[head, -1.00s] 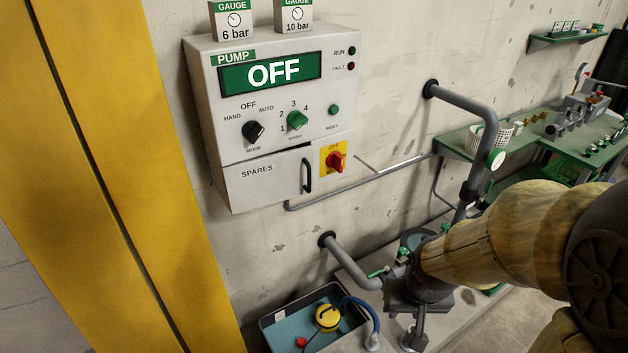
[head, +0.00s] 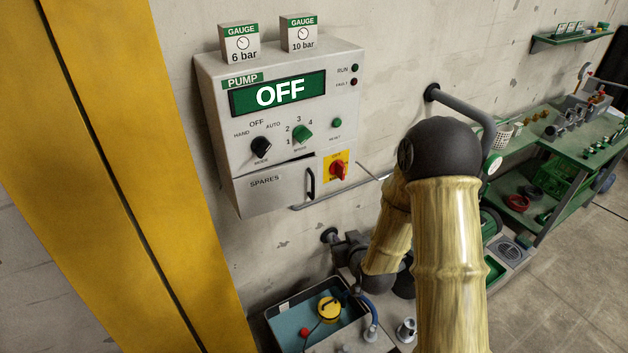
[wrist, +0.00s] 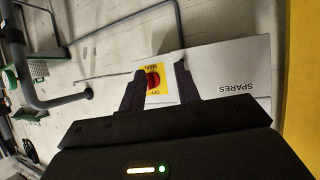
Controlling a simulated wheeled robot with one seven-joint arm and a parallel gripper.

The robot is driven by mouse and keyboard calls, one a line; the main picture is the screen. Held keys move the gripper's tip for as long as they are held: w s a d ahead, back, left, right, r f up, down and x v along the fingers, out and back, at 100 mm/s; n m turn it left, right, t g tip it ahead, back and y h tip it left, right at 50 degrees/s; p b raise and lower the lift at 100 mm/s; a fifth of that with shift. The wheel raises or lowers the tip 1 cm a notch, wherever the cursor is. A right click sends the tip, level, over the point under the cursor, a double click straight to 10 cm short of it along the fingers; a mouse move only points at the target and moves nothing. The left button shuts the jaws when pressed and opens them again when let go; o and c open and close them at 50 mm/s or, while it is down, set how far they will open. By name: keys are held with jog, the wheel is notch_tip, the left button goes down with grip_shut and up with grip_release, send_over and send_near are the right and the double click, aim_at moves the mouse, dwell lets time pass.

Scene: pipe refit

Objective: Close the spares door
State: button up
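The spares door (head: 255,197) is the white lower panel of the pump cabinet, with a black upright handle (head: 311,184) at its right side. A dark wedge-shaped gap shows along its top edge, so it looks slightly ajar. In the wrist view the door (wrist: 232,72) appears upside down at the right, beyond my gripper (wrist: 159,70). The gripper's two dark fingers are apart with nothing held between them. The red switch (wrist: 153,80) shows beyond the fingers. The handle cannot be made out in the wrist view. In the head view my arm hides most of the gripper.
The pump cabinet (head: 213,120) reads OFF, with two gauges (head: 240,43) on top. The red switch on its yellow plate (head: 338,168) sits right of the handle. Grey pipes (head: 462,103) run along the wall. A bin (head: 283,312) stands below, and a yellow post (head: 150,200) stands left.

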aim_at(313, 187)
jog(key=a+t+p, duration=0.1)
jog(key=a+r+t+y+p, duration=0.1)
jog(key=a+t+p, duration=0.1)
jog(key=a+r+t+p, duration=0.1)
jog(key=t, duration=0.1)
jog(key=shift+s+a+r+y+p, duration=0.2)
jog(key=shift+s+r+y+p, duration=0.05)
jog(key=shift+y+p, duration=0.15)
jog(key=p+x, duration=0.2)
jog(key=x, duration=0.3)
jog(key=p+x, duration=0.2)
jog(key=x, duration=0.4)
jog(key=p+x, duration=0.2)
jog(key=x, duration=0.4)
jog(key=shift+w+r, duration=0.25)
jog(key=shift+r, duration=0.05)
grip_shut()
